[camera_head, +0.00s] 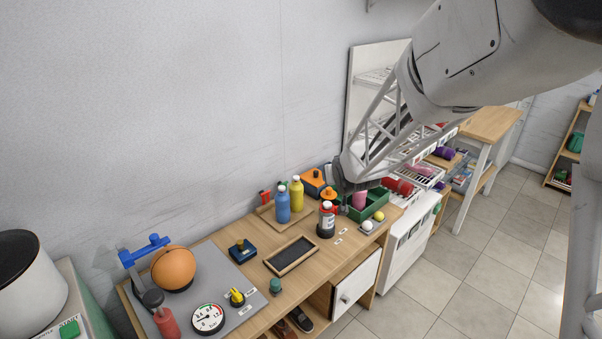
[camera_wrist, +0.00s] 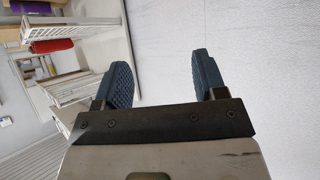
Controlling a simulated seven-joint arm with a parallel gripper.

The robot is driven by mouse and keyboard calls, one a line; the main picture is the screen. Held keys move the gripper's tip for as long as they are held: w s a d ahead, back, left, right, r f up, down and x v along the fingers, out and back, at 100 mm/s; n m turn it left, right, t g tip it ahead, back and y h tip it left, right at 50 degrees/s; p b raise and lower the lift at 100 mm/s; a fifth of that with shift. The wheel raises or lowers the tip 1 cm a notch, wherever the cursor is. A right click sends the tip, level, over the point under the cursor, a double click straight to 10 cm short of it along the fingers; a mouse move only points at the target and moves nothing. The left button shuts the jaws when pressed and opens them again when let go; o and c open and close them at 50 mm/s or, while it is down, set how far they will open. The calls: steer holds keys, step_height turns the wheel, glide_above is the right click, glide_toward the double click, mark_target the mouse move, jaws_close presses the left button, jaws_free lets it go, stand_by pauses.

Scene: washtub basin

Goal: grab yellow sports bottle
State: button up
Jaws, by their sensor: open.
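The yellow sports bottle (camera_head: 296,195) stands upright at the back of the wooden bench top, against the wall side. A blue bottle (camera_head: 283,206) stands close beside it on the left and slightly in front. My gripper shows in the wrist view (camera_wrist: 166,80) with its two dark blue ridged fingers spread apart and nothing between them. In the head view my arm reaches in from the upper right, and its end is to the right of the yellow bottle, over the green crate; the fingers are hard to make out there. The yellow bottle is not in the wrist view.
A shallow dark tray (camera_head: 291,256) lies in front. An orange ball (camera_head: 173,268) and a gauge (camera_head: 208,318) are at the left. The wall (camera_head: 180,100) is close behind.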

steer(key=w+a+f+n+t+y, duration=0.1)
steer(key=w+a+f+t+y, duration=0.1)
steer(key=w+a+f, duration=0.4)
steer(key=t+y, duration=0.1)
steer(key=y, duration=0.1)
glide_toward(297, 179)
steer(key=w, duration=0.2)
steer(key=w+a+f, duration=0.1)
steer(key=shift+a+n, duration=0.1)
steer(key=shift+n, duration=0.3)
steer(key=shift+w, duration=0.15)
steer(key=shift+x, duration=1.25)
steer(key=shift+f, duration=0.1)
steer(key=shift+x, duration=2.55)
steer(key=shift+c, duration=0.3)
jaws_close()
